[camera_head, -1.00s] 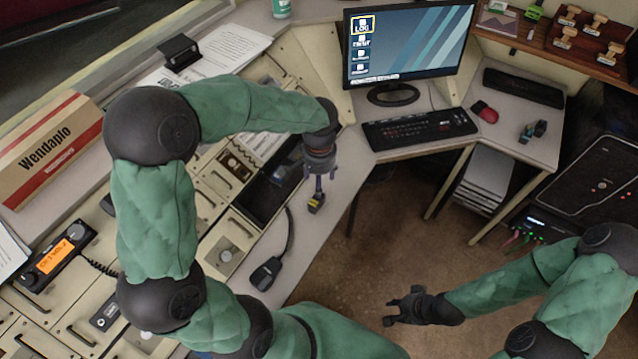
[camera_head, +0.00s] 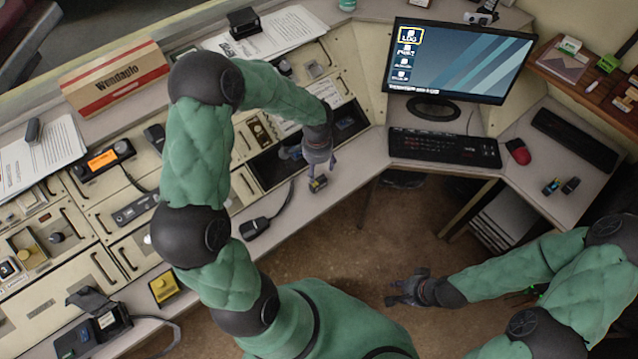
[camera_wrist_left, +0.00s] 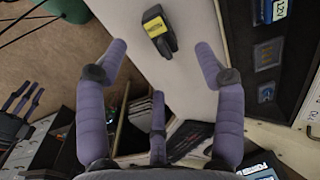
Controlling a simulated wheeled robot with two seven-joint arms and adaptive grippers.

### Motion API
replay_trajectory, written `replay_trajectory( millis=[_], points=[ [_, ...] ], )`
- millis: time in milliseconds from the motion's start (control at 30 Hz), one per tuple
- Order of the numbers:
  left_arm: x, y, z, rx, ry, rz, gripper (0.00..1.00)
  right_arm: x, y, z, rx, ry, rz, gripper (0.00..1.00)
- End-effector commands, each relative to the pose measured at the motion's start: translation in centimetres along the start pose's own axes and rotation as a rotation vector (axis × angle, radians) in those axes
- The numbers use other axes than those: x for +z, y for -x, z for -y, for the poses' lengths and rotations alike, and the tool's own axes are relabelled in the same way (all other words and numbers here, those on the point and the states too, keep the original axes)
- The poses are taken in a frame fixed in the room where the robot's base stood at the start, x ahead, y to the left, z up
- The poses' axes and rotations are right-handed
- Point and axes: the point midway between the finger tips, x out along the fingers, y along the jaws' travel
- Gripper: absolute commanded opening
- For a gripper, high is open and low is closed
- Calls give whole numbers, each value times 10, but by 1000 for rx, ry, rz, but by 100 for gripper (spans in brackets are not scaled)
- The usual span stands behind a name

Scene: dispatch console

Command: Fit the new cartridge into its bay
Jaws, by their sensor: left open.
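A small black cartridge with a yellow label (camera_head: 318,184) rests on the beige desk strip beside the console, near its front edge. It also shows in the left wrist view (camera_wrist_left: 158,32), ahead of and between the fingertips, with clear space on both sides. My left gripper (camera_head: 321,171) is open and empty, just over it. The dark recessed bay panel (camera_head: 268,170) lies left of the gripper, partly hidden by my arm. My right gripper (camera_head: 405,289) hangs over the floor, fingers spread, empty.
A corded handset (camera_head: 255,228) lies on the desk strip left of the cartridge. The monitor (camera_head: 455,60), keyboard (camera_head: 443,148) and red mouse (camera_head: 518,151) stand to the right. Two small dark items (camera_head: 561,186) lie on the right desk. Open floor lies below the strip.

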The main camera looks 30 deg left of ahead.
Motion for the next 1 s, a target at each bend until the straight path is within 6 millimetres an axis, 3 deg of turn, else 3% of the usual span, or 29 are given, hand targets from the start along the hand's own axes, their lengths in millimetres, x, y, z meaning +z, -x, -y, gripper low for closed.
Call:
replay_trajectory(
  millis=[200,467,800,1000],
  points=[
    [1,-35,-1,2,1,3,69,0,-10,-4,0,0,1,32],
    [0,-53,-2,1,2,1,69,0,-14,-5,0,0,0,32],
    [-3,-96,-7,2,3,2,69,-1,-29,-10,0,0,0,32],
    [-3,-99,-6,0,3,0,69,-1,-29,-10,0,0,0,32]
  ],
)
